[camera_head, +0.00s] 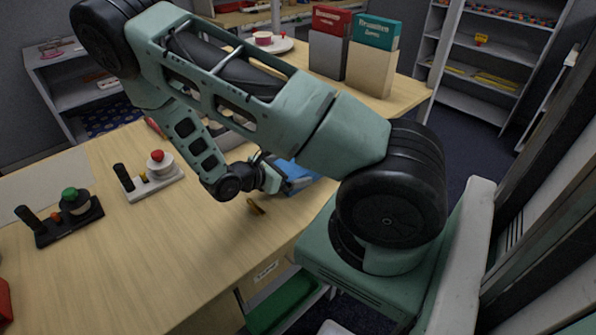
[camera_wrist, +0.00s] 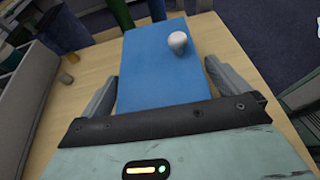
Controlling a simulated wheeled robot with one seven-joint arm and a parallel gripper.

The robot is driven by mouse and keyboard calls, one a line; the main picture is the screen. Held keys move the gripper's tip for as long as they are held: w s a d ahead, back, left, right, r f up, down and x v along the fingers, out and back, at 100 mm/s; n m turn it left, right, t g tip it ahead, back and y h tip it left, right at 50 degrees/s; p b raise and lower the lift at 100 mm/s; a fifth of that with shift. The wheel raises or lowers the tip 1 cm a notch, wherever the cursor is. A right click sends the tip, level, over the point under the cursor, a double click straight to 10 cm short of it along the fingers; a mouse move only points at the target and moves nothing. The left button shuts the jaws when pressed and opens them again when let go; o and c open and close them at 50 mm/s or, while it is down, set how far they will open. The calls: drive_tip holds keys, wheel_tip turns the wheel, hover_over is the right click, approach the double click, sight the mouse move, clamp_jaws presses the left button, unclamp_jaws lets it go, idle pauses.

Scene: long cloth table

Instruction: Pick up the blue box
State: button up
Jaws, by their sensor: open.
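The blue box (camera_wrist: 150,68) lies between the two fingers of my gripper (camera_wrist: 161,82) in the wrist view. A gap shows at least beside the right finger, and I cannot tell whether the left one touches. A small white round knob or bulb shape (camera_wrist: 178,42) shows over the box's upper right. In the head view a part of the blue box (camera_head: 298,176) shows on the table near its right edge, mostly hidden behind my arm. My gripper (camera_head: 272,180) is beside it there, its fingertips partly hidden.
The wooden table (camera_head: 200,235) has bare room at its front. A white-based device (camera_head: 150,178) and a black-based device (camera_head: 62,215) stand at left. A red-topped box (camera_head: 330,42) and a teal-topped box (camera_head: 372,58) stand behind.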

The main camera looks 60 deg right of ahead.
drive_tip(key=c, duration=0.9)
